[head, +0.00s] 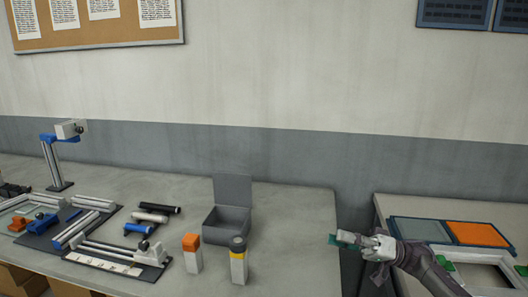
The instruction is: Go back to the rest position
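My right gripper (345,238) is at the lower right, in front of the gap between the two tables. Its arm comes in from the lower right corner. A small green patch shows at its tip. I cannot tell whether this is part of the fingers or a held piece, nor whether the fingers are open or shut. My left gripper is not in view.
The left table (290,215) carries an open grey box (226,222), an orange-topped block (192,254), a yellow-banded block (238,262), several rollers and a lamp-like stand (55,165). The right table has grey (420,230) and orange (477,234) panels and a pale frame (480,275).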

